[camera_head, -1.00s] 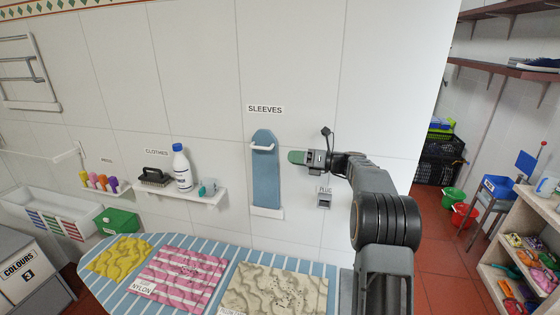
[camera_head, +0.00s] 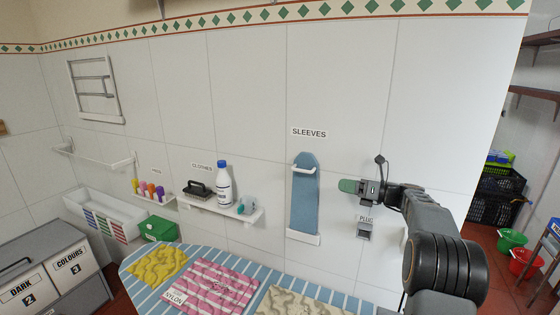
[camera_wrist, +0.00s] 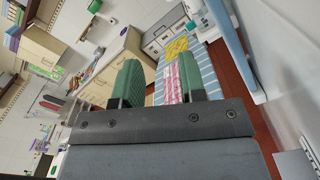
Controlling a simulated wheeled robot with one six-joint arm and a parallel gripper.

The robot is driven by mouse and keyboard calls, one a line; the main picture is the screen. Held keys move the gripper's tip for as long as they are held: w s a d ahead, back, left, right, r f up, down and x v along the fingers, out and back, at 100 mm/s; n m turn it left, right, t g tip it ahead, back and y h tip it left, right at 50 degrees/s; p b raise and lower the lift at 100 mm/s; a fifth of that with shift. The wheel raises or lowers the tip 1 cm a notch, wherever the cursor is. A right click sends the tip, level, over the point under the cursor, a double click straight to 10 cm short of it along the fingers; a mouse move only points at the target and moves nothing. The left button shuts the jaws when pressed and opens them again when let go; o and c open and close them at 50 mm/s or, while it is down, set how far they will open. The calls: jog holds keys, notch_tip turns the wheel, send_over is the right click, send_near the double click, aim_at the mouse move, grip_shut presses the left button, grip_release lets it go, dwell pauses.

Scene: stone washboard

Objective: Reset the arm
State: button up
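My gripper (camera_head: 362,187) is held out in front of the tiled wall, right of the blue sleeve board, in the head view. In the wrist view its two green fingers (camera_wrist: 160,84) stand well apart with nothing between them, so it is open and empty. My arm comes in from the lower right of the head view.
The sleeve board (camera_head: 305,195) hangs on the wall beside my gripper, with a plug socket (camera_head: 365,230) below it. A shelf (camera_head: 240,214) holds a bottle (camera_head: 224,183) and brush (camera_head: 198,190). Below is a striped ironing board (camera_head: 136,267) with yellow, pink and cream cloths (camera_head: 218,288).

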jog(key=s+a+f+n+g+h, duration=0.2)
jog(key=s+f+n+g+h, duration=0.35)
jog(key=f+n, duration=0.55)
jog(key=s+a+n+h, duration=0.2)
jog(key=s+n, duration=0.4)
jog(key=s, duration=0.3)
jog(key=s+a+n+t+h, duration=0.1)
jog(key=s+a+n+h, duration=0.2)
jog(key=s, duration=0.6)
jog(key=s+a+n+h, duration=0.3)
jog(key=s+n+h, duration=0.2)
jog(key=s+n, duration=0.4)
jog(key=shift+s+n, duration=0.2)
jog(key=shift+n, duration=0.1)
